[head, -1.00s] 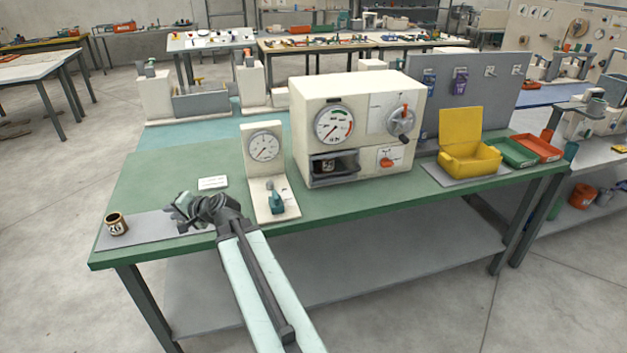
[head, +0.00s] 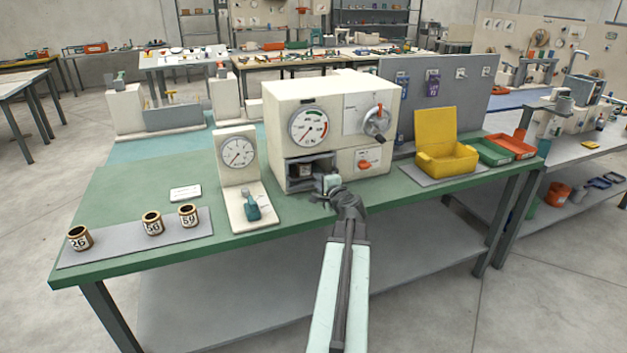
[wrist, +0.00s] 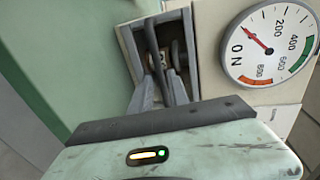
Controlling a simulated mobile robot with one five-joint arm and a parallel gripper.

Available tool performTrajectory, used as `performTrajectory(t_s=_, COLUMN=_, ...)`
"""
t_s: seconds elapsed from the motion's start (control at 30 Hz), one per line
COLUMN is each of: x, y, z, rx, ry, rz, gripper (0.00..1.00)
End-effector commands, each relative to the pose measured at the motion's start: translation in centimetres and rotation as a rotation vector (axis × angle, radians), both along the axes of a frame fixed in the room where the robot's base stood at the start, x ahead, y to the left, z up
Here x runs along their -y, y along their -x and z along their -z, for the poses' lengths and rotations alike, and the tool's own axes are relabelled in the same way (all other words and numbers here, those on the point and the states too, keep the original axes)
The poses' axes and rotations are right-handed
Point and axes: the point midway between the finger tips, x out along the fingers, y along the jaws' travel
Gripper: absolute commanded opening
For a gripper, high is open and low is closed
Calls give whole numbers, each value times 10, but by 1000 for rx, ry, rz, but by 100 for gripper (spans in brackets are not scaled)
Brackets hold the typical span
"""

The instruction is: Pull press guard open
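The press (head: 335,110) is a cream box with a round dial and a dark square opening at its lower left. A small numbered spool (head: 304,170) sits inside the opening, its label unclear. I cannot make out a separate guard panel; grey edges frame the opening (wrist: 190,45) in the wrist view. My gripper (head: 328,184) is just in front of the opening's lower right part. Dark bars (wrist: 160,65) cross the opening in the wrist view; whether they are fingers or a handle is unclear. Contact and finger gap cannot be told.
A smaller gauge stand (head: 242,185) with a teal clamp stands left of the press. Several numbered spools (head: 152,222) sit on a grey mat at the left. A yellow open box (head: 445,157) stands right. The green table front is clear near my arm.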

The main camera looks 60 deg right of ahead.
Motion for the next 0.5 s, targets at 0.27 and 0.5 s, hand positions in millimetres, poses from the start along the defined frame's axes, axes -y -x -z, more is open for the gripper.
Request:
performTrajectory(t_s=0.27, x=31, y=-40, z=12, rx=-1, ry=1, rz=0, gripper=21)
performTrajectory(t_s=0.5, x=32, y=-44, z=11, rx=-1, ry=1, rz=1, gripper=21)
